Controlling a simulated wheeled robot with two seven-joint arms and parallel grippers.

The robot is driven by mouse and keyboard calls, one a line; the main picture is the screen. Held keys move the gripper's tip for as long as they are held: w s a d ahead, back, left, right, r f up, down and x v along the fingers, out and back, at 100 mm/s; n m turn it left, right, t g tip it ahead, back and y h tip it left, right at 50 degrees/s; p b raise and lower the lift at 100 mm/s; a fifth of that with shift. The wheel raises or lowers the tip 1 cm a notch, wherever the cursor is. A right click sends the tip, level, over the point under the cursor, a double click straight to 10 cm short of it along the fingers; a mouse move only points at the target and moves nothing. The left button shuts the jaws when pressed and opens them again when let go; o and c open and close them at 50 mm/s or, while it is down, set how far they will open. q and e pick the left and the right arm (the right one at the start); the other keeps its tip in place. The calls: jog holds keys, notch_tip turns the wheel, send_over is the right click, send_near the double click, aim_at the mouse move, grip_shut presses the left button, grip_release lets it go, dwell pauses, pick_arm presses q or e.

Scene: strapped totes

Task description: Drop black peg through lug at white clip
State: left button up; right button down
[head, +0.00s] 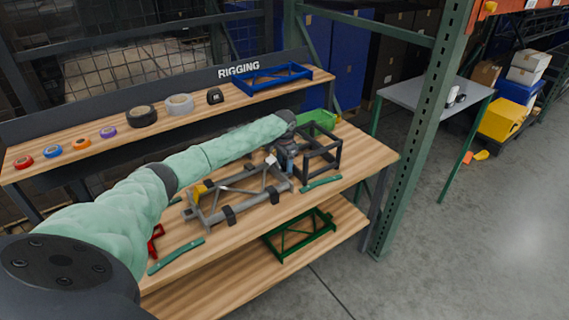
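My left arm reaches across the bench, and its dark gripper (287,158) points down at the far right end of the grey frame (233,208). The gripper is close to the white clip (270,160), a small white piece at that end. The fingers are too small and dark to tell whether they are open or shut. I cannot make out the black peg or the lug; they may be hidden by the gripper. A yellow piece (198,192) sits at the frame's other end, partly behind my arm. My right gripper is not in view.
A black open frame (320,153) stands just right of the gripper, with a green bin (327,117) behind it. Green strips (321,184) lie on the wooden bench (362,157). Tape rolls (180,104) and a blue frame (274,79) sit on the rear shelf. A green rack post rises at right.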

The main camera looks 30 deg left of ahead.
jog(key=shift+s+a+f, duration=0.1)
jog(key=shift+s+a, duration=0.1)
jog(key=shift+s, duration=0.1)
pick_arm(q)
jog(key=shift+r, duration=0.1)
jog(key=shift+r, duration=0.25)
notch_tip(320, 180, up, 6)
jog(key=shift+f+b, duration=0.2)
jog(key=shift+b, duration=1.05)
jog(key=shift+r, duration=0.8)
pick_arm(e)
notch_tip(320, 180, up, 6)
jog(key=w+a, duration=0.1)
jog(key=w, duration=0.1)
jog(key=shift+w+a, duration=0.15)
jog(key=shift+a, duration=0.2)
